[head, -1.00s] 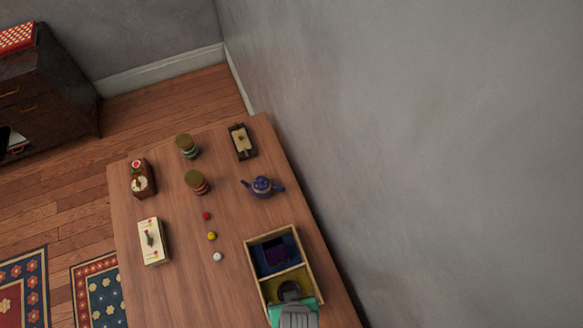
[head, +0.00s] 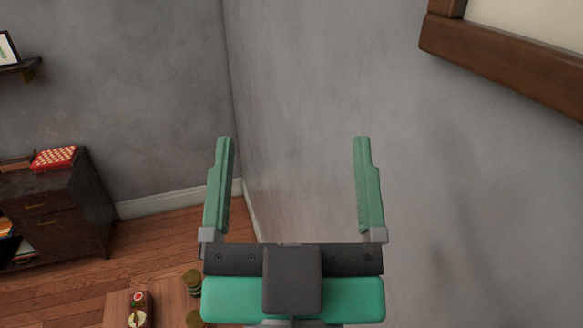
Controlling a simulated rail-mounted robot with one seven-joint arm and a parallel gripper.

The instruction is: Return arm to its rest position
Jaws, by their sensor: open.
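My gripper (head: 293,150) is large in the head view, raised in front of the camera with its two green fingers pointing up. The fingers are wide apart and nothing is between them; the grey wall shows through the gap. My gripper's body hides most of the table (head: 117,303) below.
On the table's visible corner stand a small wooden item with a red-and-white round top (head: 139,310) and a green-and-brown canister (head: 192,282). A dark cabinet (head: 60,215) with a red patterned box (head: 54,158) is at left. A wall (head: 300,80) and a wooden frame (head: 500,62) are at right.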

